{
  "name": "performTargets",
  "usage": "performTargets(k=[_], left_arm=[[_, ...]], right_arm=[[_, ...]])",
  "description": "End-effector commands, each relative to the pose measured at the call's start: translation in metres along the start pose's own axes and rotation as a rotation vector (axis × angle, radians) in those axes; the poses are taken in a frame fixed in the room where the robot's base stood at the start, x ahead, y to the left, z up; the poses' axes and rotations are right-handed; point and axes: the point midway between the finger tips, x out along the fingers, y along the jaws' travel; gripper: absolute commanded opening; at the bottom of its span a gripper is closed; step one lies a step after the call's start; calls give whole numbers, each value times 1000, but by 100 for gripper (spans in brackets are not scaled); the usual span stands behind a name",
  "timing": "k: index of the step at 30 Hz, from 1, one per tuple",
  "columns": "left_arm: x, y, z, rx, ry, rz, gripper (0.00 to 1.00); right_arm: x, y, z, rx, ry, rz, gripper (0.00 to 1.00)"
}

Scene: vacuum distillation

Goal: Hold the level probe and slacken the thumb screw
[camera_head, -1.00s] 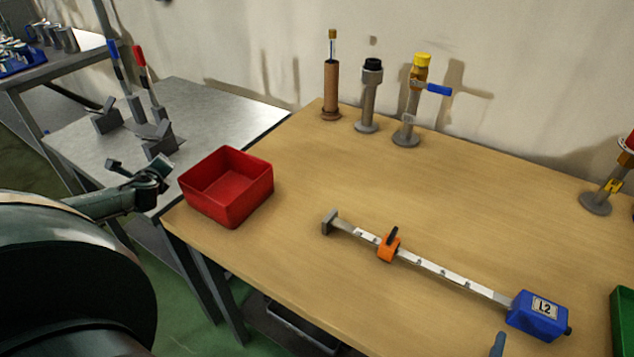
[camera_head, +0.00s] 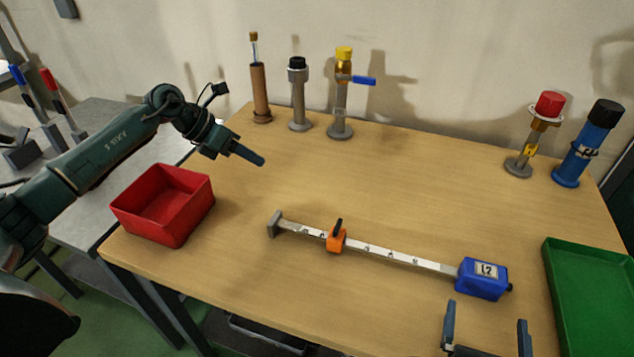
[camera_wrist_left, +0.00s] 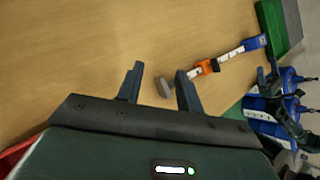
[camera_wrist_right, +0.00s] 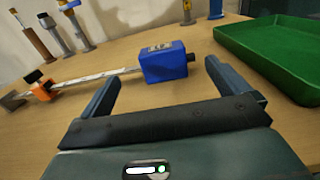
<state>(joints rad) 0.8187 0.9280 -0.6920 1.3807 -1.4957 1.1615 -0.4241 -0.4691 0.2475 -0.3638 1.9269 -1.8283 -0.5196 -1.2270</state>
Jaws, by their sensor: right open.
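The level probe lies flat on the wooden table: a pale marked bar (camera_head: 390,254) with a grey end plate at its left and a blue head (camera_head: 482,279) labelled L2 at its right. An orange slider (camera_head: 337,240) with a dark thumb screw (camera_head: 338,226) sits on the bar, nearer the grey end. My left gripper (camera_head: 250,154) is above the table behind the grey end; its fingers show apart and empty in the left wrist view (camera_wrist_left: 158,88). My right gripper (camera_head: 487,325) is open and empty in front of the blue head, which appears ahead between its fingers in the right wrist view (camera_wrist_right: 163,62).
A red bin (camera_head: 163,205) stands at the table's left edge, and a green tray (camera_head: 590,300) at the right. Several upright fittings stand along the back, including a yellow-topped valve (camera_head: 342,95) and a blue cylinder (camera_head: 585,145). The middle of the table behind the probe is clear.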

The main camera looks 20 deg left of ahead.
Motion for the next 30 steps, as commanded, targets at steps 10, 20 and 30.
performTargets(k=[10,20,30], left_arm=[[68,-142,20,646,379,-159,36],[71,-162,22,772,457,-162,36],[71,-162,22,767,455,-163,36]], right_arm=[[0,0,0,0,0,0,100],[0,0,0,0,0,0,100],[30,0,1,2,-4,-2,100]])
